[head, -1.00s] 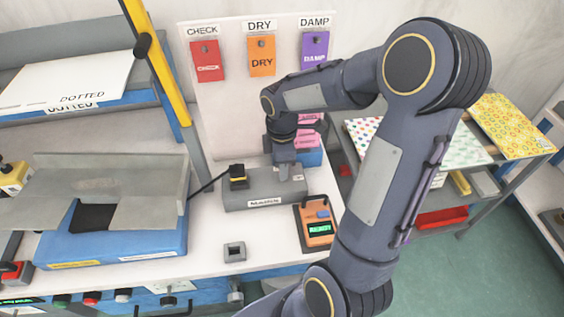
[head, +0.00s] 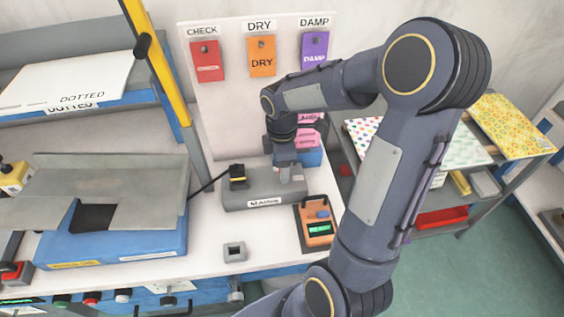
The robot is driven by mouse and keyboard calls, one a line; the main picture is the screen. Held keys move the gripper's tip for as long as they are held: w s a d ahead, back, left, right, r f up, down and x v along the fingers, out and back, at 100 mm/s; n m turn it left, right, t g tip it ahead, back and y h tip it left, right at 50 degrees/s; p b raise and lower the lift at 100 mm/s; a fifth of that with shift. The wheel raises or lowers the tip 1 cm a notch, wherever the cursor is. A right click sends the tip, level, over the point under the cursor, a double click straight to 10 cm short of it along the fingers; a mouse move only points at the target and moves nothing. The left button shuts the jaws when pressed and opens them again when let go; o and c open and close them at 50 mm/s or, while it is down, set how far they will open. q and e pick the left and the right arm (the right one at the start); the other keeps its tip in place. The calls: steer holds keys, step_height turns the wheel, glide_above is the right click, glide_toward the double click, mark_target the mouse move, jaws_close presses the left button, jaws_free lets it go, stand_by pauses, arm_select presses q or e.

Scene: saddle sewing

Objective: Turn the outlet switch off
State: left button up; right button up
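The outlet is a grey box (head: 248,195) with a small label on its front, standing on the white table. A black plug (head: 238,175) with a yellow band sits on its left part, with a cable running left. My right gripper (head: 285,178) points down onto the right part of the box, at or just above its top. The switch is not clearly visible; the gripper covers that area. Whether the fingers are apart cannot be made out. My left gripper is not in view.
An orange meter (head: 318,232) stands right of the outlet, close to my arm. A small grey square holder (head: 235,251) lies in front. A grey-and-blue machine (head: 120,235) is to the left. A white board (head: 215,110) with coloured tags stands behind.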

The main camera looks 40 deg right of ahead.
step_height(320, 180, up, 8)
steer(key=shift+f, duration=0.1)
stand_by(0.4)
steer(key=shift+s, duration=0.1)
steer(key=s+a+r+m+t+y, duration=0.1)
steer(key=s+a+m+t+y, duration=0.2)
steer(key=s+a+m, duration=0.8)
steer(key=shift+s+a+r+m+t+y, duration=0.3)
steer(key=shift+s+m+t+y, duration=0.1)
steer(key=shift+s+m+t, duration=1.1)
steer(key=shift+s, duration=0.3)
